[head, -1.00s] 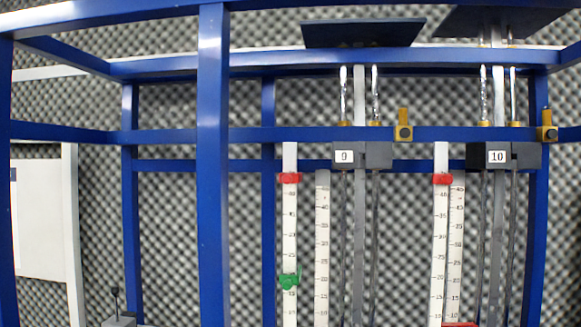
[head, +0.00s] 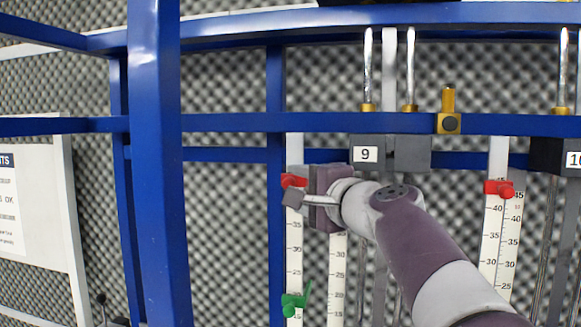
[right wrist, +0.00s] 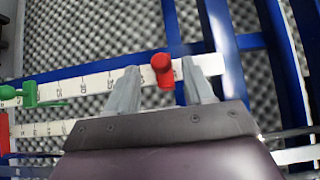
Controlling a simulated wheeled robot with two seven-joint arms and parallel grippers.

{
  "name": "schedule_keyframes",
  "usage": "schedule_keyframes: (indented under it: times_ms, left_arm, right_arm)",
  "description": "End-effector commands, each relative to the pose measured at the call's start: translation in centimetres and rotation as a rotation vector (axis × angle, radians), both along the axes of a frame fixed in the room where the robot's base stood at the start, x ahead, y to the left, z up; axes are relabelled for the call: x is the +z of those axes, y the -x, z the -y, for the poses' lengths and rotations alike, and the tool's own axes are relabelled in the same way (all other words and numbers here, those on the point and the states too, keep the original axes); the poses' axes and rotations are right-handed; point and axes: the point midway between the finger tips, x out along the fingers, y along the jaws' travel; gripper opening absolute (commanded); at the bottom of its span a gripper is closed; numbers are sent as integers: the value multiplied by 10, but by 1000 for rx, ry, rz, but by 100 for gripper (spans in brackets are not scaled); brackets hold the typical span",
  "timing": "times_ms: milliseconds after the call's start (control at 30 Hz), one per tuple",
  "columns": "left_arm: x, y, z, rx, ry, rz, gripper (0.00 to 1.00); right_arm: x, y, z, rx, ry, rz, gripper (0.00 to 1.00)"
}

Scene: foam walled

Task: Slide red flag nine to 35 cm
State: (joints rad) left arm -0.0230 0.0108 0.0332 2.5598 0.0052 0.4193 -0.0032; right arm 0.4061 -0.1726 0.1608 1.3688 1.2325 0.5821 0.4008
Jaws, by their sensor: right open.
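Red flag nine (head: 292,181) sits near the top of the white scale strip (head: 293,240) left of the label 9 (head: 365,154), well above the 35 mark. My right gripper (head: 298,189) is at the flag, partly covering it in the head view. In the right wrist view the red flag (right wrist: 161,70) stands between the two spread fingers of my right gripper (right wrist: 160,66), with gaps on both sides. The jaws are open around it. My left gripper is not in view.
A green flag (head: 293,303) sits lower on the same strip. A second scale (head: 337,280) stands just right of it. Scale ten has its own red flag (head: 498,188). A blue frame post (head: 155,180) and crossbar (head: 300,123) stand close by.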

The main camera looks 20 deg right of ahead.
Motion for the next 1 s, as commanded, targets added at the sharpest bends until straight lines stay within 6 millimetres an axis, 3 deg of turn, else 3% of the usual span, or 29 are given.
schedule_keyframes:
  times_ms: [33, 200, 567, 700, 733, 867, 1000]
  left_arm:
    - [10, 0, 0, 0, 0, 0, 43]
    - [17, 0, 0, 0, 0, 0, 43]
    - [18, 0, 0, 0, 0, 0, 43]
    - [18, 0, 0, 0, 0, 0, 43]
    - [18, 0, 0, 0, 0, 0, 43]
    - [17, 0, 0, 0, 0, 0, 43]
    - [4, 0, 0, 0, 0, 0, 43]
  right_arm:
    - [5, -9, -3, 4, -1, -1, 52]
    - [2, -29, -5, 2, 1, 0, 52]
    - [-1, -35, -5, 0, 2, 1, 52]
    - [-1, -35, -5, 0, 3, 1, 6]
    - [-1, -35, -5, 0, 2, 1, 0]
    - [-1, -35, -5, -1, 3, 1, 0]
    - [-14, -35, -5, 0, 3, 0, 0]
